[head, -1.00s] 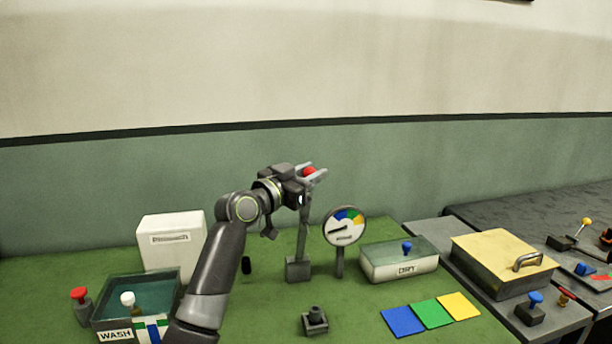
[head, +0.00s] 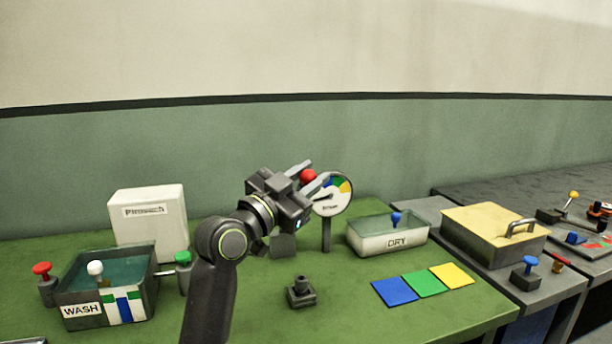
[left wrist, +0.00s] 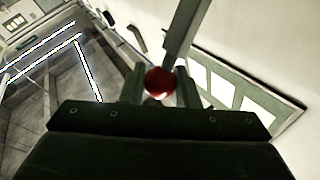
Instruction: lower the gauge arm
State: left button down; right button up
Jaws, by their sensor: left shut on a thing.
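The gauge arm's red knob (head: 307,176) sits between the fingers of my left gripper (head: 308,179), which is shut on it. The red knob also shows between the fingers in the left wrist view (left wrist: 160,82). The arm's grey base (head: 283,246) stands on the green table, partly behind my gripper. The arm's stem is mostly hidden in the head view. The round gauge dial (head: 337,203) with coloured sectors is just right of the knob, and a finger overlaps part of its face. My right gripper is not in view.
A DRY tray (head: 388,241) stands right of the dial, with blue, green and yellow mats (head: 424,283) in front. A small dark block (head: 301,292) is near the front. A WASH tub (head: 84,310) and white box (head: 149,222) are at the left.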

pick_arm(q)
jog(key=shift+s+f, duration=0.1)
jog(key=shift+f, duration=0.1)
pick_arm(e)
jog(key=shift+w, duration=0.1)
pick_arm(q)
jog(key=c, duration=1.1)
grip_release()
jog(key=shift+s+a+f, duration=0.1)
jog(key=shift+s+a, duration=0.2)
jog(key=shift+b+v, duration=0.7)
jog(key=shift+v, duration=7.55)
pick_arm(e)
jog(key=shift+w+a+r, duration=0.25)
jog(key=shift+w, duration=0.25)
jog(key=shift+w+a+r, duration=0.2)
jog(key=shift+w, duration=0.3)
pick_arm(q)
jog(key=shift+c, duration=0.3)
